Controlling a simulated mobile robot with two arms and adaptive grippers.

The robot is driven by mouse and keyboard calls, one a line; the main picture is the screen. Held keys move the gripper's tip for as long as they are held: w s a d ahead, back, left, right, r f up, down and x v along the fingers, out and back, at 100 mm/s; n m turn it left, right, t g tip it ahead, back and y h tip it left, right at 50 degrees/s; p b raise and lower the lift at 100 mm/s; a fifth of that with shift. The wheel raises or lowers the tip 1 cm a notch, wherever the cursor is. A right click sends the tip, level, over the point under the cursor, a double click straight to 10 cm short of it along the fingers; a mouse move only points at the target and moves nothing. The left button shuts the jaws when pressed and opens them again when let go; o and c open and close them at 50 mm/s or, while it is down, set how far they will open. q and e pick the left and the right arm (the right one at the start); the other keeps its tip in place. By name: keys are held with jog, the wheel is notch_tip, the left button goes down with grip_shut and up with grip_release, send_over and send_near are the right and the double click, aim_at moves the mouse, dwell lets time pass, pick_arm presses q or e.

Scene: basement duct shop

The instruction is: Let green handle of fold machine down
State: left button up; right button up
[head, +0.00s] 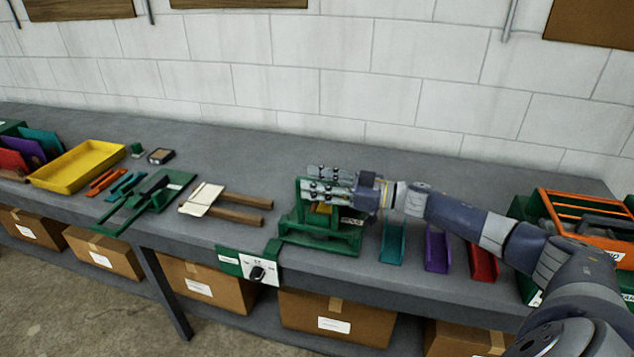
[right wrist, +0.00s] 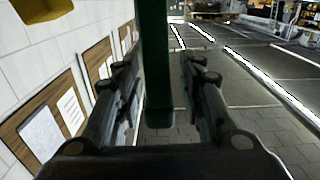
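The green fold machine (head: 322,238) stands near the front edge of the bench, with a small label on its right side. Its green handle (head: 302,208) stands raised as an upright frame. My right gripper (head: 328,182) reaches in from the right at the top of this frame and partly hides it. In the right wrist view, the green handle bar (right wrist: 154,60) passes between the two fingers of my right gripper (right wrist: 161,72). The fingers are apart, with a gap visible on the bar's right; contact on the left is unclear. My left gripper is out of view.
A green-and-white switch box (head: 250,266) sits on the front edge. Teal (head: 393,243), purple (head: 437,250) and red (head: 483,262) channels lie right of the machine. Wooden-handled tongs (head: 228,203) and another green tool (head: 150,196) lie left. The bench behind is clear.

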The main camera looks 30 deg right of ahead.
grip_shut()
jog(key=shift+s, duration=0.1)
jog(key=s+a+f+n, duration=0.6)
jog(key=s+a+n, duration=0.1)
jog(key=a+n, duration=0.1)
jog(key=s+a+f+n+b, duration=0.1)
jog(key=f+n+b, duration=0.3)
jog(key=f+b, duration=0.1)
jog(key=s+a+f+n+b, duration=0.1)
jog(key=f+n+b, duration=0.3)
jog(key=f, duration=0.4)
jog(key=shift+s+a+b, duration=0.35)
jog(key=shift+a+b, duration=0.15)
jog(key=shift+a, duration=0.15)
jog(key=shift+f, duration=0.15)
